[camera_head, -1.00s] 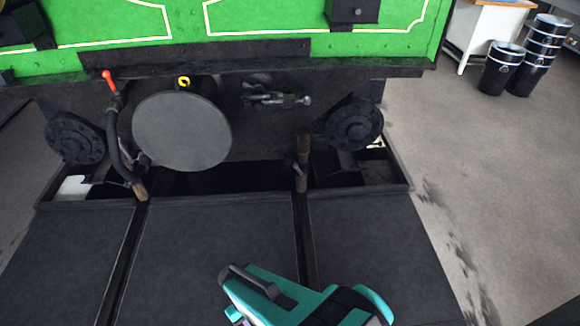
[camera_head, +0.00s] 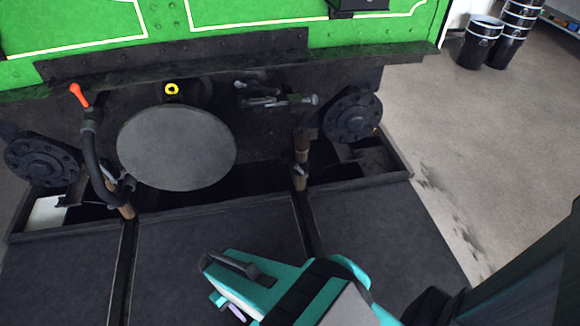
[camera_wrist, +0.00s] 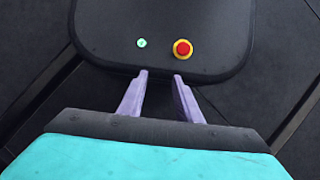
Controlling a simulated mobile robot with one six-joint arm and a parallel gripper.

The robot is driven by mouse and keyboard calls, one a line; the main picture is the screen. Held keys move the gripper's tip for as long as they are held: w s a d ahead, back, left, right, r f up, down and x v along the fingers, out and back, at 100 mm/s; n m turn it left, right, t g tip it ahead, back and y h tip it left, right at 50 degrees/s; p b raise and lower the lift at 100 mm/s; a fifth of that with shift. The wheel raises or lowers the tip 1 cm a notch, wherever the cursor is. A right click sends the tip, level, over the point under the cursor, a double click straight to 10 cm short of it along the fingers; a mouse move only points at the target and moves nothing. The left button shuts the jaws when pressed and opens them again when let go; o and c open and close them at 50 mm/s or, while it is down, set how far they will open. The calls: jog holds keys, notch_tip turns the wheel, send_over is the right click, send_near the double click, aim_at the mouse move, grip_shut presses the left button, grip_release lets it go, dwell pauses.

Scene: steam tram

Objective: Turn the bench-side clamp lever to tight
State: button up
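No lever is labelled, and I cannot tell for sure which one is the bench-side clamp lever. A small metal clamp with a pale lever (camera_head: 299,172) sits on the brown rail end at the right, below the tram's front. A similar clamp (camera_head: 125,184) is at the left rail end, partly behind a black hose. My gripper (camera_head: 228,307) is in the lower middle of the head view, well nearer than both clamps and touching neither. In the wrist view, my gripper (camera_wrist: 161,76) has its two lilac fingers apart with nothing between them.
The green tram (camera_head: 260,12) fills the back, with a grey round disc (camera_head: 177,148) and black buffers at its front. A red-handled cock (camera_head: 79,95) stands at left. Dark floor plates (camera_head: 210,225) lie before an open pit. Black drums (camera_head: 481,42) stand on free floor at right.

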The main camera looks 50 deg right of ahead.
jog(key=shift+w, duration=0.35)
jog(key=shift+d, duration=0.1)
